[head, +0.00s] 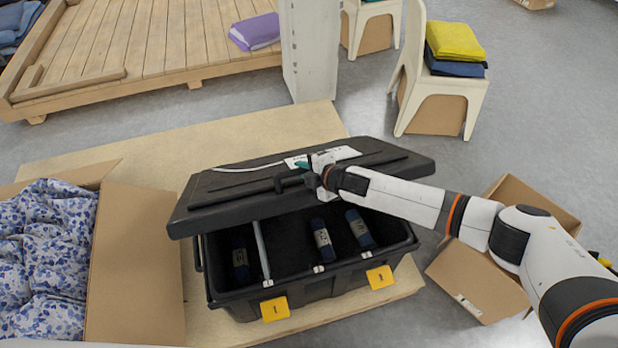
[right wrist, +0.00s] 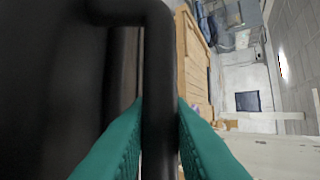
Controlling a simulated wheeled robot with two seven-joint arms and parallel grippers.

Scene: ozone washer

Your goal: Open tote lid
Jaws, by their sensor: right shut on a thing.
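A black tote (head: 330,284) stands on a plywood sheet in the head view, with two yellow tags on its front. Its black lid (head: 225,191) is raised and tilted, so the front of the tote is open. Several dark rolled items with labels, one of them a dark blue roll (head: 361,229), and a light rod lie inside. My right gripper (head: 300,180) is at the lid's handle. In the right wrist view its teal fingers are shut on the black handle bar (right wrist: 158,95). The gripper and arm hide part of the lid. My left gripper is not in view.
A cardboard box (head: 138,265) with floral cloth stands left of the tote. An open cardboard box (head: 480,278) stands at right, under my right arm.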

